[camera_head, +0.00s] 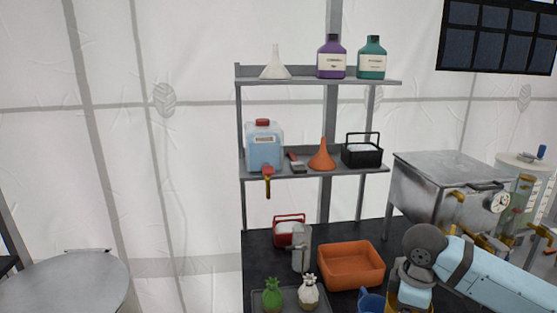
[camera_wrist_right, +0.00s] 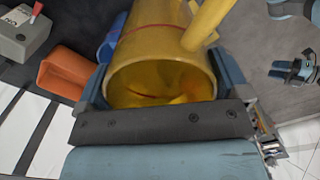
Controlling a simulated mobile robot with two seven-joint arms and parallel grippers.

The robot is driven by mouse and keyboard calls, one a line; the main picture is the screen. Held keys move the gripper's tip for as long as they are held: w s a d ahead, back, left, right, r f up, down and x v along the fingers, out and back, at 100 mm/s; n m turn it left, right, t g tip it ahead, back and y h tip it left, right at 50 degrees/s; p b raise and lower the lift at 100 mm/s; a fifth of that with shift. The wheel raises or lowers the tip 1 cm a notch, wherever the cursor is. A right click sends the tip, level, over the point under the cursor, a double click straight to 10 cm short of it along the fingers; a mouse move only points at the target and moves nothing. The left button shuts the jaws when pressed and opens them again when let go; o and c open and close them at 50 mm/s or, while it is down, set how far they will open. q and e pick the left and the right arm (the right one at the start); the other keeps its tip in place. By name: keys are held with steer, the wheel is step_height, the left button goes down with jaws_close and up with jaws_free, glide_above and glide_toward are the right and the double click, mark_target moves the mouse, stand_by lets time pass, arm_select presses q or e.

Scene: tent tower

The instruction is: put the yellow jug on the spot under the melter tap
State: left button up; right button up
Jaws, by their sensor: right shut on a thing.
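The yellow jug (camera_wrist_right: 158,52) fills the middle of the right wrist view, its round opening facing the camera and its handle at the upper right. My right gripper (camera_wrist_right: 160,72) is shut on it, one finger on each side. In the head view a little of the jug (camera_head: 409,304) shows below my right wrist at the bottom edge. A steel box with a dial, likely the melter (camera_head: 432,190), stands at the right with brass taps (camera_head: 457,197) near it. The spot under the tap cannot be made out. What looks like my left gripper (camera_wrist_right: 291,72) shows at the wrist view's right.
An orange tray (camera_head: 350,266), a red caddy (camera_head: 290,230), a blue jug (camera_head: 371,302) and two small pots are on the dark bench left of my right arm. A shelf rack (camera_head: 322,80) with bottles and funnels rises behind. A pale tank (camera_head: 524,164) stands far right.

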steer(key=s+m, duration=0.1)
steer(key=m, duration=0.1)
steer(key=s+a+m+p, duration=0.1)
steer(key=m, duration=0.2)
steer(key=s+f+m, duration=0.1)
steer(key=m, duration=0.2)
steer(key=shift+s+a+f+p, duration=0.1)
steer(key=shift+s+a+p, duration=0.05)
steer(key=shift+s+p, duration=0.15)
steer(key=m, duration=0.1)
steer(key=s+m, duration=0.1)
steer(key=m, duration=0.1)
steer(key=s+m, duration=0.1)
steer(key=shift+a+f+m+p, duration=0.35)
steer(key=shift+f+m, duration=0.05)
steer(key=shift+r, duration=0.1)
steer(key=shift+w+d, duration=0.1)
steer(key=shift+w, duration=0.05)
